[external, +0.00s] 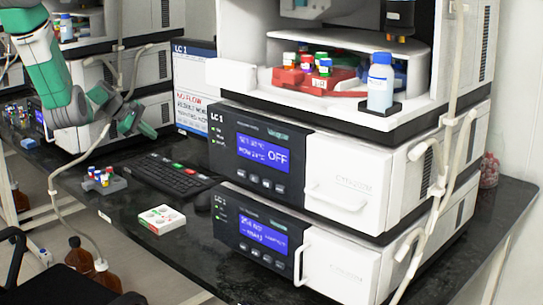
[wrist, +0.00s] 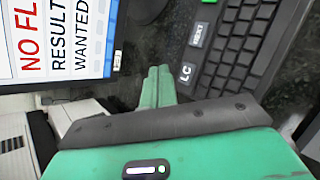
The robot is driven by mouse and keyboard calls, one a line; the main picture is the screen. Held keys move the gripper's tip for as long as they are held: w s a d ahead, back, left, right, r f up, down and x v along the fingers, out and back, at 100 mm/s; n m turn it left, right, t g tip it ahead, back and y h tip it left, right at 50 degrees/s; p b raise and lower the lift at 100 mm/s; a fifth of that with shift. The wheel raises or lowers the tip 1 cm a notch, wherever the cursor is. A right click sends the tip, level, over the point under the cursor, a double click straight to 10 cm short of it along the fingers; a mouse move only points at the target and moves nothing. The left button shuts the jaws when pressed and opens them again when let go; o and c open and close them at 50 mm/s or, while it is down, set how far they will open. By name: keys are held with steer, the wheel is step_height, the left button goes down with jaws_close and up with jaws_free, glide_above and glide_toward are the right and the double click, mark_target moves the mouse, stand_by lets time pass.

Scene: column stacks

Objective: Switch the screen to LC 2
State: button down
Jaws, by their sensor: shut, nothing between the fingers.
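The screen (external: 192,88) stands behind the keyboard and shows LC 1 at its top, with red NO FLOW text. Part of the screen also shows at the upper left of the wrist view (wrist: 62,40), tilted. The dark keyboard (external: 160,178) lies on the desk in front of the screen, with a few coloured keys. In the wrist view, a white LC key (wrist: 185,73) and a NEXT key (wrist: 198,33) lie along the keyboard's near side. My gripper (wrist: 158,70) is shut and empty, its fingertips left of the LC key in the picture. In the external view my gripper (external: 138,118) is above the desk, left of the screen.
Stacked white instruments with LC 1 panels (external: 262,155) stand right of the keyboard. A small rack of coloured caps (external: 103,180), a white box (external: 161,219) and a dark mouse (external: 203,201) lie near the keyboard. More instruments (external: 115,85) stand behind my arm.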

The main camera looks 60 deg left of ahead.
mark_target(151, 156)
steer(key=shift+f+b, duration=0.95)
steer(key=shift+f, duration=0.95)
steer(key=shift+f, duration=0.15)
steer(key=shift+f, duration=0.25)
stand_by(0.4)
steer(key=shift+f+b, duration=0.4)
steer(key=shift+f, duration=0.05)
stand_by(0.4)
steer(key=shift+r+p, duration=0.85)
steer(key=shift+p, duration=0.05)
step_height(151, 156, up, 5)
steer(key=p, duration=0.5)
steer(key=shift+r, duration=0.1)
